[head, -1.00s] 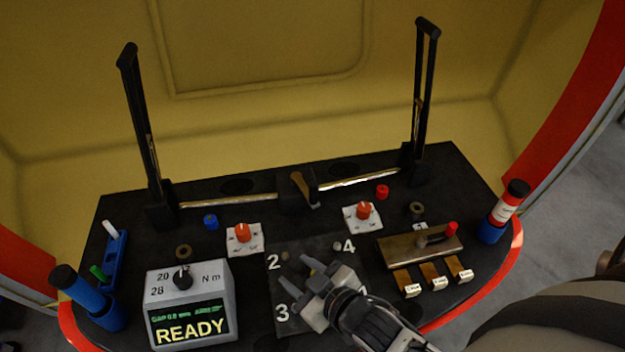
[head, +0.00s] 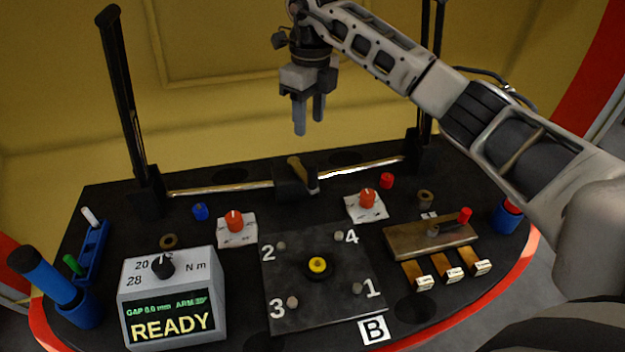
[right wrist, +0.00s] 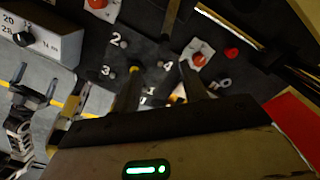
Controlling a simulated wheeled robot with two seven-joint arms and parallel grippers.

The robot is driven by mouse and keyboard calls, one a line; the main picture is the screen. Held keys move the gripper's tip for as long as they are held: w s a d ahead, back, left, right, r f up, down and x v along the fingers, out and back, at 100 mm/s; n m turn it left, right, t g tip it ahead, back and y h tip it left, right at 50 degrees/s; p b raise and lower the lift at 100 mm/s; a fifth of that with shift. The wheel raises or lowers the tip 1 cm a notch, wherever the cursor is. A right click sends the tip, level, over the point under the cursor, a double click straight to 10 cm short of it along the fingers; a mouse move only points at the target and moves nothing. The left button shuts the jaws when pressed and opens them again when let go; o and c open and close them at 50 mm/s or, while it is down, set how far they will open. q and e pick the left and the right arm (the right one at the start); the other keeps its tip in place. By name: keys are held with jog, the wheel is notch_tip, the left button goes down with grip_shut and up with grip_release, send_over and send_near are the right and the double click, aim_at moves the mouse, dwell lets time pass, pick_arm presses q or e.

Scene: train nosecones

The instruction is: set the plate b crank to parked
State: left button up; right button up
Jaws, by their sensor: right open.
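Plate B (head: 300,305) is a dark square plate marked 1 to 4, with a "B" label (head: 374,331) at its front edge and a yellow-topped knob (head: 317,266) at its middle.
Two orange knobs (head: 234,221) (head: 367,198) sit on white plates. A display box (head: 172,300) reading READY stands front left. A brass plate with a red-tipped lever (head: 465,215) is at right. Tall black posts (head: 130,100) stand at the back. Blue holders stand at both sides.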

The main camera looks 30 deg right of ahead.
aim_at(313, 174)
jog(key=f, duration=1.5)
jog(key=shift+d+f, duration=0.25)
jog(key=shift+d, duration=0.05)
jog(key=shift+c, duration=0.2)
grip_shut()
